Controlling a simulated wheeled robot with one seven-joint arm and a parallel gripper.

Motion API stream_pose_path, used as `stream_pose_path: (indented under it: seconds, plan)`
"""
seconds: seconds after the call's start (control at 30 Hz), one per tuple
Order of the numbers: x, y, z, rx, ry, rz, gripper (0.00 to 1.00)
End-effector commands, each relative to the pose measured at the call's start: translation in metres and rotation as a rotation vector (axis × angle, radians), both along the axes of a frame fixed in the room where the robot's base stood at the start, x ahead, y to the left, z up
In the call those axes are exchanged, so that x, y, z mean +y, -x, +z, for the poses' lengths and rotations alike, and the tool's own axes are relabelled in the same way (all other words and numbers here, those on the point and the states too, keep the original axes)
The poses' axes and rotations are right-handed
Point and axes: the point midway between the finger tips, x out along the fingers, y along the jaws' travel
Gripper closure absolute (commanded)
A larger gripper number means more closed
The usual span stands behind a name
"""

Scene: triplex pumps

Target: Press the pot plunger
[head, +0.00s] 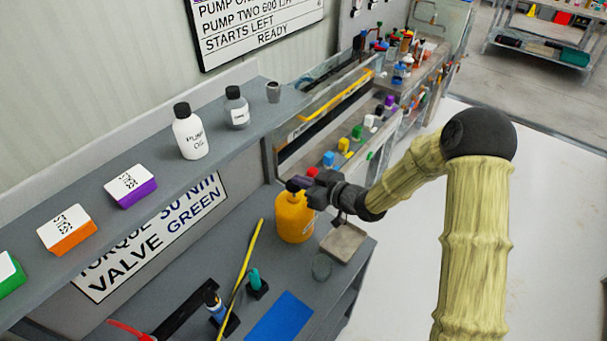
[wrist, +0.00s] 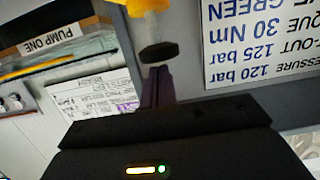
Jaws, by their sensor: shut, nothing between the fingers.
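The orange-yellow pot (head: 293,218) stands on the grey bench, upright, near the bench's right end. Its dark plunger top (head: 292,186) shows just beside my fingertips. In the wrist view, where the scene appears upside down, the pot (wrist: 147,5) shows at the top edge and a dark round plunger cap (wrist: 158,52) below it. In the wrist view the fingers (wrist: 157,85) point at the cap. I cannot tell whether they touch it.
A blue mat (head: 280,318) lies in front.

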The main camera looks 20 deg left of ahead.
Motion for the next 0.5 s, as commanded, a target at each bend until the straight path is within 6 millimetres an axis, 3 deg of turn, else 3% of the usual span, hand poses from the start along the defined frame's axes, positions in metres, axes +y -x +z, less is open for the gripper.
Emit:
stream_pose_path:
  seconds: [0.33, 0.5]
  plan:
    - [0.0, 0.0, -0.002, 0.0, -0.001, 0.0, 1.0]
    - [0.0, 0.0, -0.016, 0.001, 0.0, 0.0, 1.0]
